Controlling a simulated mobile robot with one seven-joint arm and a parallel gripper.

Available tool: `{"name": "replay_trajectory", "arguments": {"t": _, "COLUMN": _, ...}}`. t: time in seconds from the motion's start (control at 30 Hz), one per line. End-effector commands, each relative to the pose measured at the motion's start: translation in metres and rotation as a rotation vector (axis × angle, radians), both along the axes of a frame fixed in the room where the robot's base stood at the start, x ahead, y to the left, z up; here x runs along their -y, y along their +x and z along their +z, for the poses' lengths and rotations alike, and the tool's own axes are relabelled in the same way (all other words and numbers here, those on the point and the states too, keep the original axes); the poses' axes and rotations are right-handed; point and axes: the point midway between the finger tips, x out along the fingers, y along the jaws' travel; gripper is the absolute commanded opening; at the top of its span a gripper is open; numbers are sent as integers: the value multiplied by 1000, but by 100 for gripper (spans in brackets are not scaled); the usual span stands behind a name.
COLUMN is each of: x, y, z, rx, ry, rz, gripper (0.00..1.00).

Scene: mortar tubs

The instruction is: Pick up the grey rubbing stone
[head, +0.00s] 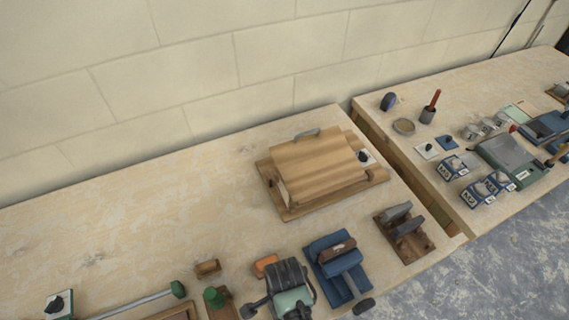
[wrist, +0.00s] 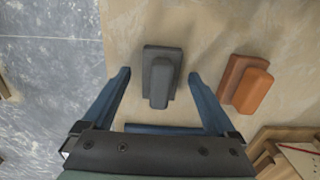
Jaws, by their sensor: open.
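The grey rubbing stone (wrist: 158,76) is a dark grey block with a narrower raised part on top. In the wrist view it lies on the pale bench top, upper centre. My gripper (wrist: 159,74) is open, its two blue fingers showing on either side of the stone in this view, with a visible gap to each. The fingers hold nothing. How high they are above the bench is hard to tell. In the head view I cannot surely make out the stone.
An orange-brown block (wrist: 246,84) of similar shape lies right of the stone. A wooden item (wrist: 288,140) is at lower right. The bench edge and grey floor (wrist: 50,75) are at left. The head view shows a wooden board (head: 318,165) and a second bench (head: 480,85).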

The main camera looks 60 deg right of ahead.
Motion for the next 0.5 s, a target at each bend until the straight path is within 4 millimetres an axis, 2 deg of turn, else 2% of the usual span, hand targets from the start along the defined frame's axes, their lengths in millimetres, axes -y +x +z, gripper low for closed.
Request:
{"name": "replay_trajectory", "arguments": {"t": 0.17, "x": 0, "y": 0, "z": 0, "rx": 1, "ry": -1, "rz": 0, "gripper": 92}}
{"name": "replay_trajectory", "arguments": {"t": 0.5, "x": 0, "y": 0, "z": 0, "rx": 1, "ry": -1, "rz": 0, "gripper": 31}}
